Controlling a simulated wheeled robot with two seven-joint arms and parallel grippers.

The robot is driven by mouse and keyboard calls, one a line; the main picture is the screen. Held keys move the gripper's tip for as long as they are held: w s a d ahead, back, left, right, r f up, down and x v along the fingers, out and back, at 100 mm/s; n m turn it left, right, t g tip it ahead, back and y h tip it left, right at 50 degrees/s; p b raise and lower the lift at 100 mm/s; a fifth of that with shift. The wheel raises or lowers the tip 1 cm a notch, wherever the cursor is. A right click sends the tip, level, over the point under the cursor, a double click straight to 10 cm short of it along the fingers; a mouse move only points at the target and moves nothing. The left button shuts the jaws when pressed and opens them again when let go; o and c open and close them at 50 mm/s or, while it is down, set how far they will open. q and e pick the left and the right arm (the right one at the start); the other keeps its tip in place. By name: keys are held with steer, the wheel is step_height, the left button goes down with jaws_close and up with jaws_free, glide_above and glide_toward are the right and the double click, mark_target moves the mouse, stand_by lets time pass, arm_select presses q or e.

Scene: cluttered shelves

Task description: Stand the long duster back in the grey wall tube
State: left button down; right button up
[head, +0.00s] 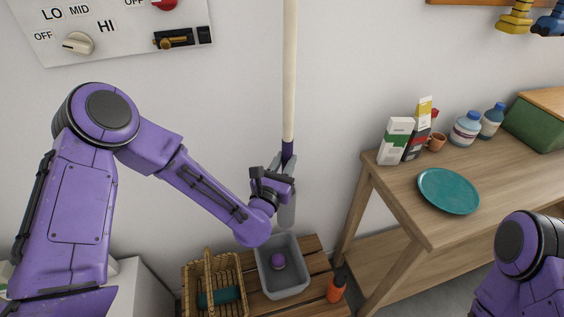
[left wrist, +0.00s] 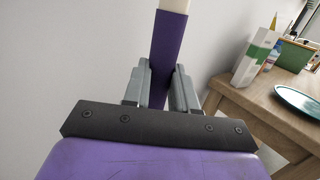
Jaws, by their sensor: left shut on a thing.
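The long duster (head: 289,75) stands about upright, with a cream pole and a purple section near its lower part. My left gripper (head: 283,164) is shut on the purple section. The left wrist view shows the purple section (left wrist: 168,45) between the two grey fingers. Just below the gripper in the head view is a light grey, round-ended piece (head: 287,212) against the wall, which looks like the wall tube. My wrist hides its top, so I cannot tell whether the duster's lower end is inside it. The duster's top is out of frame. My right gripper is out of view.
Below are a grey bin (head: 264,278) holding a purple ball, a wicker basket (head: 190,280) and an orange bottle (head: 337,288) on or by a low slatted stand. A wooden table (head: 400,190) with cartons and a teal plate (head: 448,190) stands right. A control panel (head: 115,45) is upper left.

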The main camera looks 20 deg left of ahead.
arm_select(q)
steer(key=shift+f, duration=0.2)
steer(key=c, duration=0.8)
jaws_free()
